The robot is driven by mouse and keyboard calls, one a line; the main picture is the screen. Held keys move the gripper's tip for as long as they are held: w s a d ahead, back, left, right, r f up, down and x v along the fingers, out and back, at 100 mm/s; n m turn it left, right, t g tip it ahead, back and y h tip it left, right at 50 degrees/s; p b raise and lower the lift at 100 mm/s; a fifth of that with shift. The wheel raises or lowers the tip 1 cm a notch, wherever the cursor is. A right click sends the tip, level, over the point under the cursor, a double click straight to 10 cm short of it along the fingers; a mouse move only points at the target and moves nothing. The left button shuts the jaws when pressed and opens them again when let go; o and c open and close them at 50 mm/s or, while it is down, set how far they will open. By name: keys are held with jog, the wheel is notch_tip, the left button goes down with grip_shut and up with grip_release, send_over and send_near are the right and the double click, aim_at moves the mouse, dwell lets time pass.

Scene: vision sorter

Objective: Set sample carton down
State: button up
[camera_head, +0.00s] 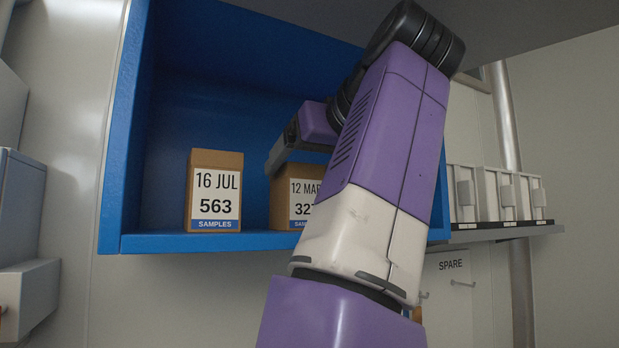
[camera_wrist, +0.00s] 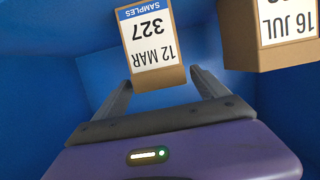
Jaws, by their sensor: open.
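Two brown sample cartons stand side by side in a blue shelf box (camera_head: 180,243). The left carton (camera_head: 214,160) is labelled 16 JUL 563 and is fully visible in the head view. The other carton (camera_head: 284,205) is labelled 12 MAR 327 and is partly hidden behind my arm. In the wrist view, which is upside down, the 327 carton (camera_wrist: 156,78) is just ahead of my open gripper (camera_wrist: 163,75), near the gap between the fingers. The 563 carton (camera_wrist: 236,50) is beside it at the right. My gripper (camera_head: 275,168) is inside the box.
The box's left wall (camera_head: 122,130) and a dark overhead panel (camera_head: 330,15) bound the space. A grey shelf (camera_head: 500,231) with several white holders (camera_head: 490,193) is at the right, by a metal pipe (camera_head: 512,120). A SPARE sign (camera_head: 451,265) is below it.

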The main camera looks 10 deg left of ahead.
jog(key=b+v, duration=0.2)
jog(key=v, duration=0.7)
jog(key=shift+s, duration=0.15)
jog(key=shift+d, duration=0.1)
